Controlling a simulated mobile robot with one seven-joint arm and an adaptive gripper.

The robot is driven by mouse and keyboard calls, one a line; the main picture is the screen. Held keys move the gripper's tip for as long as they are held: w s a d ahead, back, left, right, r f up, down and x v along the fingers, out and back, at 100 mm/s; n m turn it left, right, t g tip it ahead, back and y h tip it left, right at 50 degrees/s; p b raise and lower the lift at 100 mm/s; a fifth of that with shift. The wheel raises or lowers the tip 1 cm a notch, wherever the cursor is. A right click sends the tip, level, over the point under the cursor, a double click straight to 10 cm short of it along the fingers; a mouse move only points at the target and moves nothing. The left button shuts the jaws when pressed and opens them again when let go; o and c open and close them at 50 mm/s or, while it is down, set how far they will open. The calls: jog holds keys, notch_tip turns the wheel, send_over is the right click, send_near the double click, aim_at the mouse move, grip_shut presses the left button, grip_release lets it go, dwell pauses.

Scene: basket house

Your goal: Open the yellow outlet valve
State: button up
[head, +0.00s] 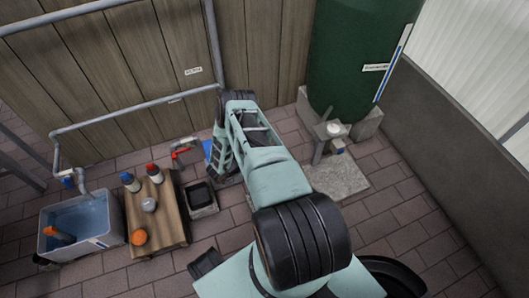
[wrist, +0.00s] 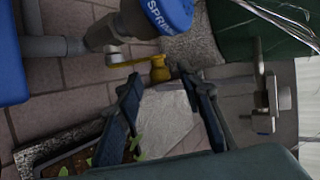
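The yellow outlet valve shows in the wrist view as a brass-yellow body (wrist: 160,70) with a thin yellow lever (wrist: 132,62) reaching left from it. It sits just beyond the fingertips of my gripper (wrist: 158,84). The two dark fingers are spread apart, with no object held between them. Whether a finger touches the valve is unclear. In the head view my arm hides the yellow valve, and the fingers are not clearly visible there.
A blue labelled part (wrist: 168,14) and grey pipe lie close above the valve. A planter (wrist: 75,160) is at lower left. In the head view, a red-handled tap (head: 181,153), wooden crate (head: 155,215), water tub (head: 80,228) and green tank (head: 360,50) stand around my arm.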

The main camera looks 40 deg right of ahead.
jog(key=v, duration=1.2)
